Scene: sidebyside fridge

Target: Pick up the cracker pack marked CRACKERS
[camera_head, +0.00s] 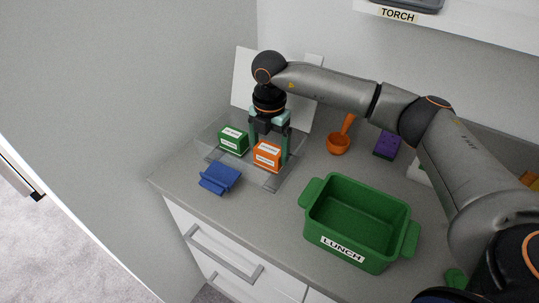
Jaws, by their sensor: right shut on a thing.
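An orange pack (267,157) with a white label stands in a clear tray (270,187) on the counter; its label is too small to read surely. A green pack (234,142) with a white label stands to the left in the same tray. My left gripper is not in view.
A green bin marked LUNCH (360,220) stands on the counter at the right. A blue object (221,178) lies before the tray. An orange scoop (340,140) and a purple block (387,145) lie behind the bin. A shelf marked TORCH (460,25) hangs above.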

